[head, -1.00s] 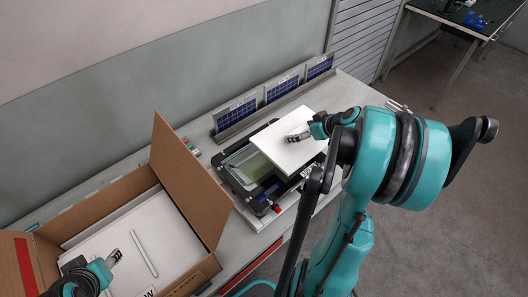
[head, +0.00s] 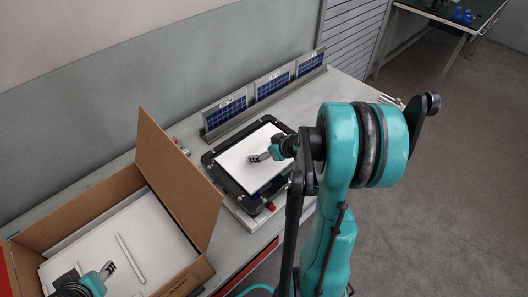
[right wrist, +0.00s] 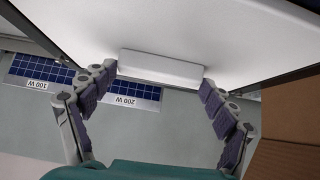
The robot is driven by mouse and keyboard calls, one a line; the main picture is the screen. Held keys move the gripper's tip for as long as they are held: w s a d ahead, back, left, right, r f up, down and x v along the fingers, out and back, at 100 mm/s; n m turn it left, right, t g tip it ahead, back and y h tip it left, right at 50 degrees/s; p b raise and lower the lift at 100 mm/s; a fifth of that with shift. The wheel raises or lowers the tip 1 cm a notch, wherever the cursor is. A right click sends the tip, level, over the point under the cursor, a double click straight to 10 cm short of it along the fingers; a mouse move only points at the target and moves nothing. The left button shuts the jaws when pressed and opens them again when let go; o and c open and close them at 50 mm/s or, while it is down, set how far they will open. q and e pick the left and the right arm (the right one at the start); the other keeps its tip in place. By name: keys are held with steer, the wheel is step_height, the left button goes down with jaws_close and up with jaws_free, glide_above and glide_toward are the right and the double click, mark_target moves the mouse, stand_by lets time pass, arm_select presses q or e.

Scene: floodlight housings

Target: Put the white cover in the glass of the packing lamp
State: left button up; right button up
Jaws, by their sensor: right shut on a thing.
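The white cover (head: 238,168) is a flat rectangular plate over the black-framed lamp housing (head: 221,179) on the bench. It hides nearly all of the glass, with a dark blue strip showing at its right edge. I cannot tell whether it rests inside the frame or hovers just above. My right gripper (head: 258,157) is shut on the cover's raised white grip bar, which shows between the fingers in the right wrist view (right wrist: 160,67). My left gripper (head: 108,270) is over the cardboard box at the lower left; its finger gap is unclear.
The cardboard box (head: 178,180) has raised flaps and holds white sheets and a thin white bar (head: 130,258). Several small blue solar panels (head: 272,86) stand in a grey rack behind the lamp. A red part (head: 270,206) sits at the lamp's front corner.

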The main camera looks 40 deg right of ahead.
steer(key=shift+r, duration=0.1)
steer(key=shift+f, duration=0.2)
steer(key=o, duration=0.9)
steer(key=shift+r, duration=0.1)
steer(key=shift+r, duration=0.15)
steer(key=p+v, duration=0.4)
steer(key=v, duration=0.8)
